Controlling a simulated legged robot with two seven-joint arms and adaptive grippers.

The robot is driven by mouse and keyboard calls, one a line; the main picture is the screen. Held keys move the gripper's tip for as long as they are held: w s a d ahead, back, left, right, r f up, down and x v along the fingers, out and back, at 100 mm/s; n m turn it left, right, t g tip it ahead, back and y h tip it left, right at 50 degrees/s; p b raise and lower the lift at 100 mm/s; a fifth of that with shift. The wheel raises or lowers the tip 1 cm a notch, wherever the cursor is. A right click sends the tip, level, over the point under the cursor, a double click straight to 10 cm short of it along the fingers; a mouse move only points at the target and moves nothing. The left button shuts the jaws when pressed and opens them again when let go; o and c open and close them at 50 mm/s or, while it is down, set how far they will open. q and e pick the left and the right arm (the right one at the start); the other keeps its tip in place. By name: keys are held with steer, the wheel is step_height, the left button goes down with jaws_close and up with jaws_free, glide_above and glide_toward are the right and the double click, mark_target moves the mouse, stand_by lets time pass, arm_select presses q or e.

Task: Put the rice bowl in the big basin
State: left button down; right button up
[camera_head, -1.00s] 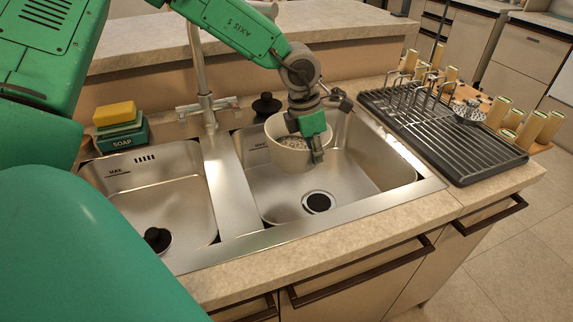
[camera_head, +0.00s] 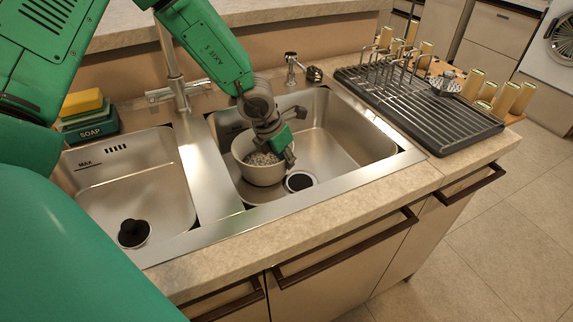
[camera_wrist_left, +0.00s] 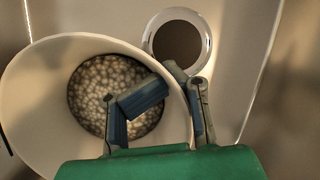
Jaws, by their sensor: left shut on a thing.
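The rice bowl (camera_head: 262,172) is white, with pale grains inside. It is within the big basin (camera_head: 350,140), the right one of the two steel basins, left of its drain. My left gripper (camera_head: 283,155) is shut on the bowl's right rim. The left wrist view shows the bowl (camera_wrist_left: 45,95) with one finger inside and one outside its wall, and the gripper (camera_wrist_left: 170,105) gripping that wall. The bowl looks nearly upright and low; I cannot tell whether it touches the basin floor. My right gripper is not in view.
The smaller basin (camera_head: 150,190) lies left, beyond a steel divider. The faucet (camera_head: 172,60) stands behind. A soap box with sponges (camera_head: 88,115) sits at the back left. A dark drying rack (camera_head: 420,110) and several cups are at the right. The basin's right half is clear.

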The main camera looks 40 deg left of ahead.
arm_select(q)
steer(key=shift+w+f, duration=0.1)
steer(key=shift+f, duration=0.25)
steer(key=shift+d+r, duration=0.1)
steer(key=shift+d, duration=0.15)
steer(key=c, duration=1.4)
jaws_free()
steer(key=shift+a, duration=0.1)
steer(key=shift+r, duration=0.2)
steer(key=p+v, duration=0.3)
steer(key=v, duration=0.8)
steer(key=shift+s+r, duration=0.25)
